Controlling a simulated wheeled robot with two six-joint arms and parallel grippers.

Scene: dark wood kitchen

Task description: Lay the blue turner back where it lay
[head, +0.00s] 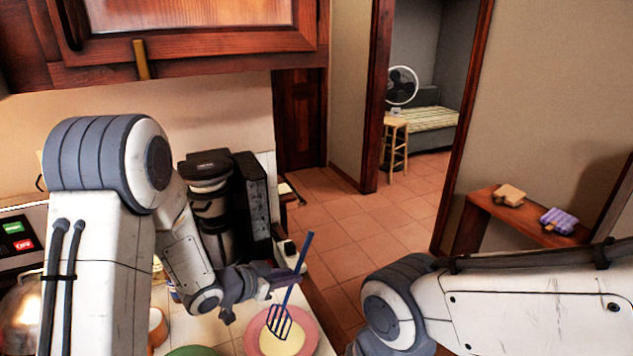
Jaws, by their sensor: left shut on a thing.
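The blue turner (281,317) is a long-handled slotted tool. It stands tilted, handle up and slotted head down, over a pink plate (303,338) with a pale yellow middle. I cannot tell whether its head touches the plate. My left gripper (285,281) is shut on the turner's handle, above the counter's right edge. My right arm crosses the lower right of the view, and its gripper is out of view.
A black coffee maker (211,199) stands behind my left arm. A green round thing (193,351) and an orange-brown cup (157,327) are on the counter (180,325). A wooden shelf (487,210) with two small items is at the right.

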